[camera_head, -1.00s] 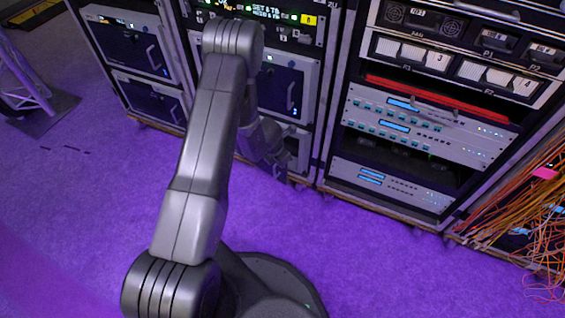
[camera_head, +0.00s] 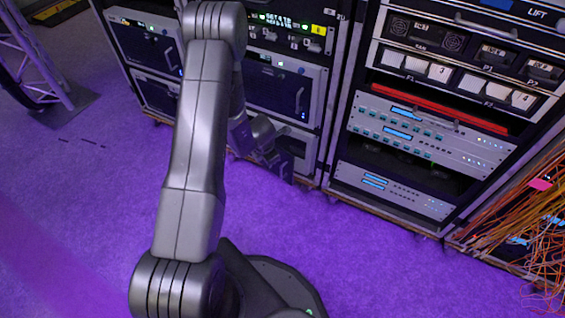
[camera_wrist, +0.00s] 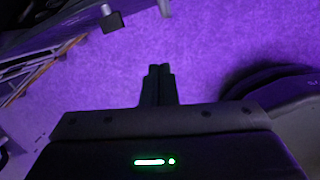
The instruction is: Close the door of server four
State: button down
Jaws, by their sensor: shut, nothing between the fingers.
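Blue-dark server fronts with curved handles sit in the left and middle racks. The upper middle server (camera_head: 287,92) shows its front and handle, and it looks shut. The lower middle server (camera_head: 304,150) is mostly hidden behind my arm and gripper, so I cannot tell how its door stands. No readable number marks which is server four. My gripper (camera_head: 284,172) is low in front of the lower middle server. In the wrist view my gripper (camera_wrist: 160,72) has its fingers together over purple carpet, with nothing between them. A grey block-like part (camera_wrist: 111,18) shows at upper left, apart from the fingers.
The left rack (camera_head: 148,45) holds two more servers. The right rack (camera_head: 425,130) holds fans and patch units. Loose orange cables (camera_head: 535,225) spill at far right. A truss stand (camera_head: 45,85) is at far left. Open purple carpet (camera_head: 80,200) lies in front.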

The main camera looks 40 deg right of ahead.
jog(key=w+a+f+m+t+b, duration=0.2)
jog(key=w+a+f+m+t, duration=0.2)
jog(key=w+f, duration=0.3)
jog(key=m+g+h+b, duration=0.4)
jog(key=m+h, duration=0.7)
jog(key=h, duration=0.5)
send_near(290, 160)
jog(key=d+b, duration=0.1)
jog(key=d, duration=0.1)
jog(key=d+b, duration=0.1)
jog(key=d, duration=0.1)
jog(key=d+b, duration=0.1)
jog(key=d, duration=0.2)
jog(key=shift+w+r, duration=0.2)
jog(key=shift+r, duration=0.1)
